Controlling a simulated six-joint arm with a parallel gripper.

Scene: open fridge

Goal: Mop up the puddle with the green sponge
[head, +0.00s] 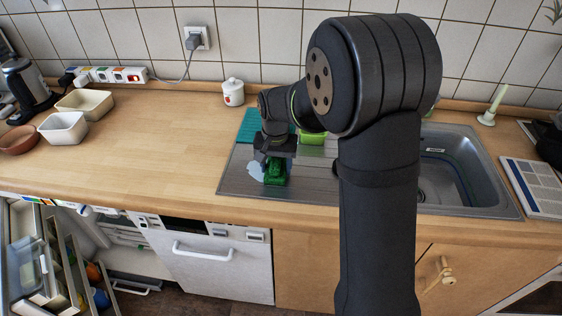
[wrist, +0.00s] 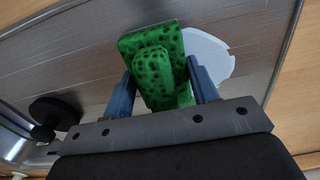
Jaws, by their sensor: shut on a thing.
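The green sponge (head: 275,172) with dark spots is held by my gripper (head: 274,164) over the sink's metal drainboard. In the wrist view, my gripper's blue-grey fingers (wrist: 160,92) are shut on either side of the sponge (wrist: 155,60). The pale puddle (head: 255,169) lies on the drainboard at the sponge's left in the head view. In the wrist view the puddle (wrist: 208,56) shows to the right of the sponge, and the sponge hides part of it. I cannot tell whether the sponge touches the metal.
The drainboard (head: 312,186) joins the sink basin (head: 447,172) at right, partly hidden by my arm. A teal mat (head: 251,125) and a light-green container (head: 312,138) are behind. A white lidded jar (head: 233,93) stands at the back.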

